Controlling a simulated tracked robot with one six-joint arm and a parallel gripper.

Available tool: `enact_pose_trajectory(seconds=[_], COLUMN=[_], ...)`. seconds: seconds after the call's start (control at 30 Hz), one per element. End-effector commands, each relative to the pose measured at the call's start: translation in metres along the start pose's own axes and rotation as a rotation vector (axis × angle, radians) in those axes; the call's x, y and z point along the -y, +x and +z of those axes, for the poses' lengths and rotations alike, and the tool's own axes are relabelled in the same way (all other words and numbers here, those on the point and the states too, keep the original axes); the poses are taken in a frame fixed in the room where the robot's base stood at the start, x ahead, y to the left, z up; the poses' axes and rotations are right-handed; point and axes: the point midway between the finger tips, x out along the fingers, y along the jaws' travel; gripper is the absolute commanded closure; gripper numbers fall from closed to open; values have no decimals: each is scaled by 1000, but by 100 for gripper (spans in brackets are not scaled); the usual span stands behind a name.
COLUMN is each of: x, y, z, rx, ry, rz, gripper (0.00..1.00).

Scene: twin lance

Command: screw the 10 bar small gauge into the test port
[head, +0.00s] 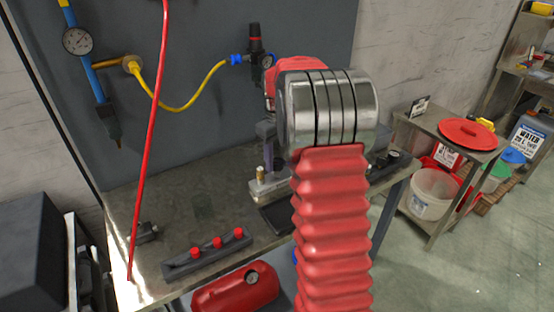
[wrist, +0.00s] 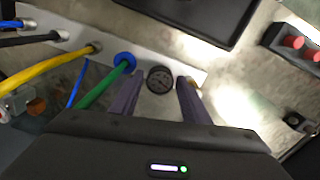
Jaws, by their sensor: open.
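A small round gauge (wrist: 160,80) with a dark face shows in the wrist view, between the two purple fingers of my gripper (wrist: 159,83). The fingers are apart, one on each side of it, and I cannot tell whether either touches it. In the head view a purple finger (head: 265,137) shows beside my arm, above a pale block (head: 268,186) with a brass fitting (head: 261,172). My arm hides the rest of the gripper and the gauge there. I cannot tell for sure which fitting is the test port, and the gauge's range is not readable.
A green hose (wrist: 102,88) and a yellow hose (wrist: 52,67) run close left of the fingers. A black tray (wrist: 205,14) lies beyond. A rack with red knobs (head: 208,256) and a red tank (head: 235,290) are at the front. A red hose (head: 150,130) hangs left.

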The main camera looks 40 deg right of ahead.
Motion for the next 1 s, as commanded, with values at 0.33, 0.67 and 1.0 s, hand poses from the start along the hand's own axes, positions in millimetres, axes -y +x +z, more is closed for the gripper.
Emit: enact_pose_trajectory(seconds=[0.33,0.67,1.0], x=[0,0,0], y=[0,0,0], z=[0,0,0], rx=[0,0,0], ry=[-266,-518,-777], rz=[0,0,0], gripper=[58,58,58])
